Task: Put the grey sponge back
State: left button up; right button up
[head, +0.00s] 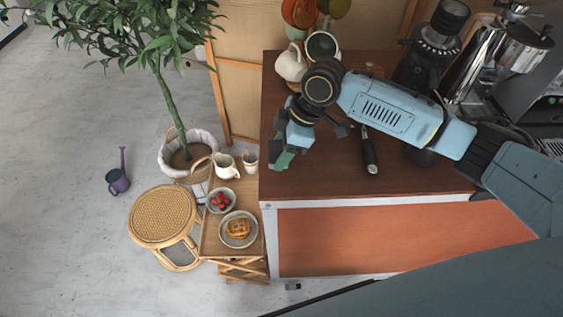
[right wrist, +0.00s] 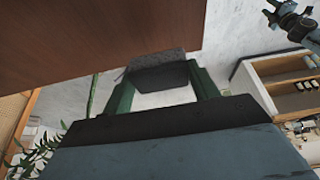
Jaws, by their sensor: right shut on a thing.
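My right gripper (head: 281,159) is above the left edge of the dark wooden counter (head: 320,181). In the right wrist view its green fingers (right wrist: 158,92) are shut on the grey sponge (right wrist: 158,73), which spans the gap between their tips. The brown counter surface (right wrist: 90,35) lies close to the sponge in that view. I cannot tell whether the sponge touches it. In the head view the sponge is hidden or too small to make out. My left gripper is not in view.
A white jug (head: 290,64) and a cup (head: 322,46) stand at the counter's back left. A black-handled tool (head: 369,152) lies right of the gripper. A black grinder (head: 432,52) stands behind. Left and below is a wooden tray table (head: 212,240) with food. The front-left countertop is clear.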

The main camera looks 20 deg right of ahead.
aim_at(282, 172)
notch_tip(282, 172, down, 5)
jog(key=shift+f, duration=0.1)
dwell(0.3)
jog(key=o, duration=0.9)
jog(key=v, duration=1.2)
jog(key=shift+p, duration=0.3)
